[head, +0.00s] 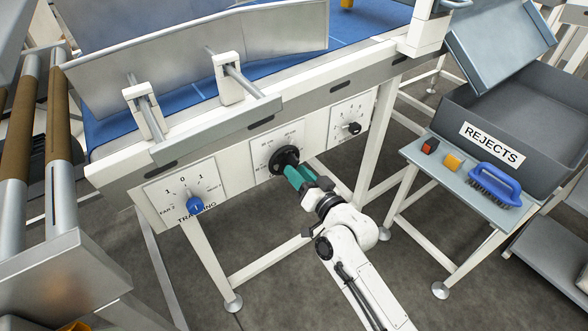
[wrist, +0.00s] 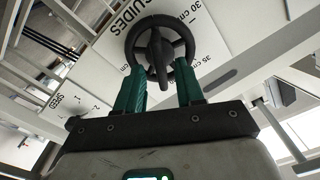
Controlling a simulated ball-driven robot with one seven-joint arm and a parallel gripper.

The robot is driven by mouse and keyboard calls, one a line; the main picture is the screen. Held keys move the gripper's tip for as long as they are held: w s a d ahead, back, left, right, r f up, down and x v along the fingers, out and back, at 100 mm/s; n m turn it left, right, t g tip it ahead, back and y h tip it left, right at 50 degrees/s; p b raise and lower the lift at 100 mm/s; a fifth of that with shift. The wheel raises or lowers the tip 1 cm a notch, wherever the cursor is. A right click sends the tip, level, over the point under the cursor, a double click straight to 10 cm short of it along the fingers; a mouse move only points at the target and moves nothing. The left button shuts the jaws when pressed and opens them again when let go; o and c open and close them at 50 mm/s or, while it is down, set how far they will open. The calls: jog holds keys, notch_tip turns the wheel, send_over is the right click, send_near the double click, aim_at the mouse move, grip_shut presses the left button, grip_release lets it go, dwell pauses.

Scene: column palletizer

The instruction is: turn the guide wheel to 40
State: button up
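The guide wheel (head: 283,158) is a black spoked handwheel on the middle white panel of the conveyor frame. In the wrist view the wheel (wrist: 137,46) has a dark bar across its hub, and "GUIDES", "30 cm" and "35 cm" are readable around it. A 40 mark is not readable, nor is the exact setting. My gripper (head: 298,176) is at the wheel's front. In the wrist view my gripper's (wrist: 160,66) teal fingers are apart, with their tips at the two sides of the wheel's near rim; I cannot tell whether they touch it.
A blue TRACKING knob (head: 195,205) is on the left panel and a black knob (head: 354,128) on the right panel. A REJECTS bin (head: 540,105) and a shelf with a blue brush (head: 494,182) stand at right. Frame legs flank my arm.

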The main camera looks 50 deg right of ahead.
jog(key=v, duration=0.8)
jog(key=shift+b, duration=0.3)
jog(key=shift+s, duration=0.1)
